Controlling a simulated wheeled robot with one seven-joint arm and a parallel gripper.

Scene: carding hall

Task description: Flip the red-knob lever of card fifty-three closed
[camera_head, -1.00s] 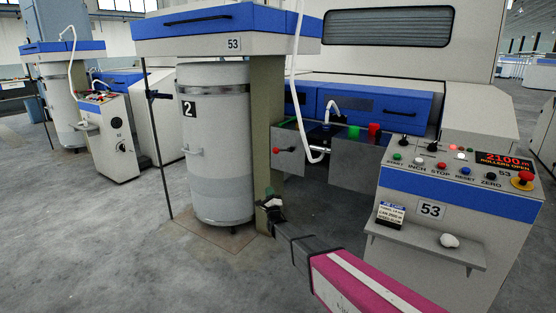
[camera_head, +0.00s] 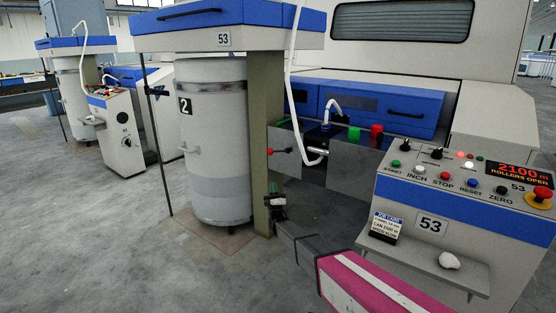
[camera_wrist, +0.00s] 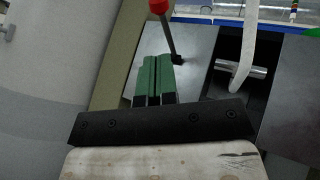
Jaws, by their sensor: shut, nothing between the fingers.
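The red-knob lever (camera_head: 280,151) of card fifty-three sits on the grey metal side plate (camera_head: 285,165). In the head view its rod lies nearly level, with the red knob at the left end. In the wrist view the lever (camera_wrist: 168,30) runs from the knob at the top edge down to a dark pivot. My gripper (camera_head: 273,187) is below the lever in the head view, beside the beige post. In the wrist view its green fingers (camera_wrist: 155,58) are shut and empty, pointing at the plate just left of the pivot. I see no contact with the lever.
The beige post (camera_head: 262,120) and the grey can marked 2 (camera_head: 215,140) stand left of the gripper. A white hose (camera_head: 289,90) hangs just right of the lever. The control console (camera_head: 455,200) stands at right; its display reads "ROLLERS OPEN". A job card (camera_head: 386,226) stands on its shelf.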

